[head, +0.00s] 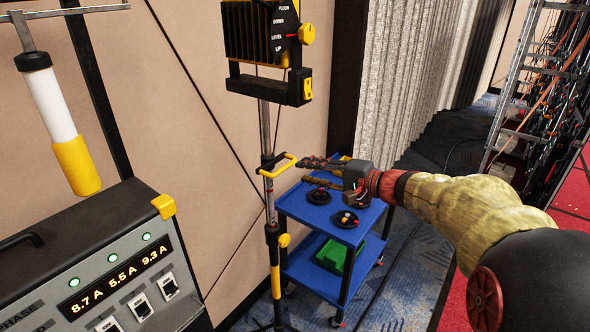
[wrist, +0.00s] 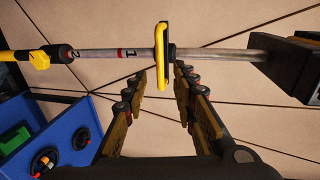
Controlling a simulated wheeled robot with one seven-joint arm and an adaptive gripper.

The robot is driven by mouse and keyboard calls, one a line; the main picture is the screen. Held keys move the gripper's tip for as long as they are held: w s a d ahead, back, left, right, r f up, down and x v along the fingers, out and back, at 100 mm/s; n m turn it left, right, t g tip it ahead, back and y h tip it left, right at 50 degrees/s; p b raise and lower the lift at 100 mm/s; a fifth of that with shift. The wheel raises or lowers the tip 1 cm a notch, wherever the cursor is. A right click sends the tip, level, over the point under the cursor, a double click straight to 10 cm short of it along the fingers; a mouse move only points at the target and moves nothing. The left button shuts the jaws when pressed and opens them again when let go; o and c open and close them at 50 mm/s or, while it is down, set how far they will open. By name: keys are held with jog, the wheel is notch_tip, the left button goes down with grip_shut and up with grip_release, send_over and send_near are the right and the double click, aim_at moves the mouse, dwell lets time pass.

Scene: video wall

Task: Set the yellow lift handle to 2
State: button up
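The yellow lift handle (head: 275,174) is a loop on the grey vertical pole (head: 265,125) of a stand. In the wrist view the pole lies sideways, and the handle (wrist: 160,45) sits to the right of the red-marked 1. A 2 is further left, beside the dark collar. My gripper (head: 301,171) is open and empty, right of the handle in the head view. In the wrist view the fingertips (wrist: 160,74) are on either side of the handle's near end, with gaps visible on both sides. I cannot tell how deep the handle is between them.
A black-and-yellow lamp box (head: 265,35) tops the stand. A blue cart (head: 300,205) with small dark round items and a green bin (head: 335,256) stands behind and below my gripper. A metered power unit (head: 100,270) is at the left. A cable rack (head: 545,90) is at the right.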

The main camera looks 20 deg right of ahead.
jog(key=shift+v, duration=1.7)
jog(key=s+a+f+n+g+h, duration=0.3)
jog(key=s+f+g, duration=0.4)
jog(key=s+f, duration=0.75)
jog(key=s+n+g+h, duration=0.2)
jog(key=s+n+h, duration=0.25)
jog(key=s, duration=0.85)
jog(key=s+a+r+n+t+h, duration=0.1)
jog(key=s+a+r+n+t, duration=0.1)
jog(key=s+a+r+n, duration=0.1)
jog(key=shift+s+a+r+h+b, duration=0.2)
jog(key=shift+a+r+h+b, duration=0.2)
jog(key=shift+a, duration=0.4)
